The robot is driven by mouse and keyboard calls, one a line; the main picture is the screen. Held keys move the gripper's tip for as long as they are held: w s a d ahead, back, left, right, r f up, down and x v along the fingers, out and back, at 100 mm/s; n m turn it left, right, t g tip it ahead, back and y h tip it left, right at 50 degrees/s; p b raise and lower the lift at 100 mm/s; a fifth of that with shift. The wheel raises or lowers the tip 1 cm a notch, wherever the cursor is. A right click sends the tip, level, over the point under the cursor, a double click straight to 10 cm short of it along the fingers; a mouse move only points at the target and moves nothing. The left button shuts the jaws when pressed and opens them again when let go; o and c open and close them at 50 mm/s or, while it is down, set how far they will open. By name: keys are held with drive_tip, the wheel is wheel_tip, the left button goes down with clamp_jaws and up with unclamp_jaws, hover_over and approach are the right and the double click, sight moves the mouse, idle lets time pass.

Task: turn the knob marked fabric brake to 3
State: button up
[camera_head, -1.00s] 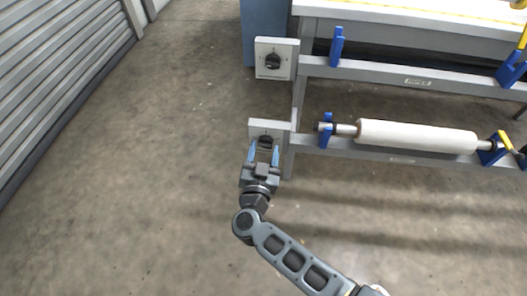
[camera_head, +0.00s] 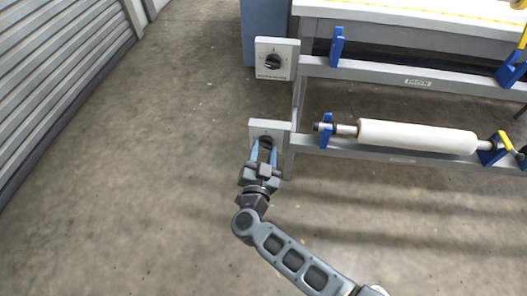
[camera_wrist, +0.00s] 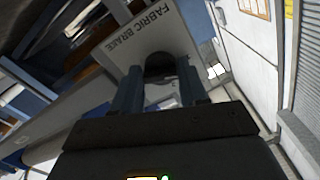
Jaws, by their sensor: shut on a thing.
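The fabric brake knob is a dark knob (camera_head: 266,141) on the lower grey plate (camera_head: 283,127) at the left end of the roller frame. In the wrist view the plate (camera_wrist: 110,58) carries the words FABRIC BRAKE, and the knob (camera_wrist: 160,66) stands between my fingers. My gripper (camera_head: 264,153) reaches up to the plate from below, its two blue fingers shut on the knob. In the wrist view my gripper (camera_wrist: 158,88) has one finger on each side of the knob. The pointer and the scale numbers are too hidden or small to read.
A second plate with a dark knob (camera_head: 272,61) is mounted above. A white roll (camera_head: 417,136) lies in blue brackets (camera_head: 326,130) to the right. Open concrete floor (camera_head: 150,170) lies to the left, with a ribbed shutter (camera_head: 60,70) beyond it.

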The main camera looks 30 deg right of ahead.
drive_tip(key=m, duration=0.3)
drive_tip(key=shift+m, duration=0.4)
drive_tip(key=m+b, duration=0.2)
drive_tip(key=m, duration=0.5)
drive_tip(key=shift+a+b, duration=0.1)
drive_tip(key=shift+b, duration=0.2)
drive_tip(key=shift+s+r+m+b, duration=0.15)
drive_tip(key=shift+m+b, duration=2.45)
drive_tip(key=shift+m, duration=2.1)
drive_tip(key=shift+w+r+m+b, duration=0.1)
drive_tip(key=shift+m+b, duration=2.5)
drive_tip(key=shift+m, duration=2.1)
drive_tip(key=o, duration=1.1)
drive_tip(key=shift+r, duration=0.15)
